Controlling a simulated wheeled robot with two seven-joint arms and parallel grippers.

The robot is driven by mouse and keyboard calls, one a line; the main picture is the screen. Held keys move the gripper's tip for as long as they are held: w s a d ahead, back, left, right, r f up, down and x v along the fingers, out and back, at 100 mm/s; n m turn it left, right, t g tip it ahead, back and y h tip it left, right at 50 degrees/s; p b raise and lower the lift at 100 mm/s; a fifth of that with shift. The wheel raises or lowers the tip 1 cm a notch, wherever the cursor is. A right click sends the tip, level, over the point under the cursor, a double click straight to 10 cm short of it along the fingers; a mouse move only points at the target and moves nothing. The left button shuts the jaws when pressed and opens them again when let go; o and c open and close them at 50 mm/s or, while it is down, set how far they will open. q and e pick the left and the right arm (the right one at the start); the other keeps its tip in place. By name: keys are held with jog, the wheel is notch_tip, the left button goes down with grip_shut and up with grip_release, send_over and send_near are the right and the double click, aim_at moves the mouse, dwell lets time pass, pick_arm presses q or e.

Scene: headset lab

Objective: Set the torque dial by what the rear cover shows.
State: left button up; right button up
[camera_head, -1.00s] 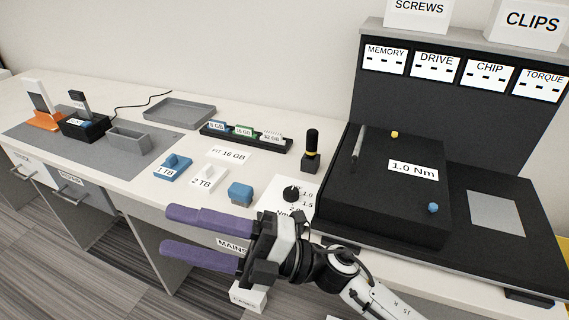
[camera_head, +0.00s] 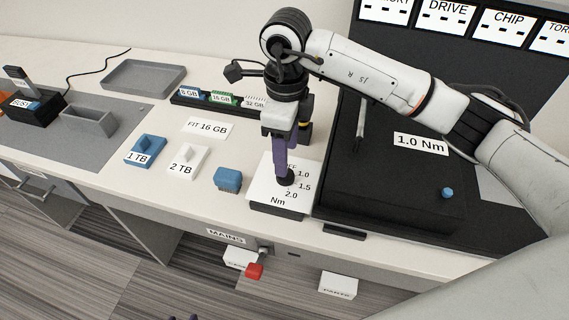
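The rear cover (camera_head: 365,185) is a large black slab on the right with a white label reading 1.0 Nm (camera_head: 421,144). The torque dial is a dark knob (camera_head: 286,180) on a white plate (camera_head: 266,190) marked 1.0, 1.5, 2.0 and Nm; an upper mark is partly covered. Its pointer is too small to read. My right gripper (camera_head: 284,174) points down with its purple fingertips at the knob. The fingers overlap in this view, so their gap and grip on the knob are hidden. Small purple tips, probably my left gripper (camera_head: 184,318), show at the bottom edge.
A blue block (camera_head: 228,179) sits just left of the dial plate. 1 TB (camera_head: 146,150) and 2 TB (camera_head: 188,160) pieces stand farther left. A memory rack (camera_head: 190,98) is behind. A red-tipped lever (camera_head: 255,270) sticks out below the bench's front edge.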

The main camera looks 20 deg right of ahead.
notch_tip(320, 180, down, 6)
jog(key=shift+f+p, duration=0.25)
jog(key=shift+p, duration=0.05)
jog(key=c, duration=1)
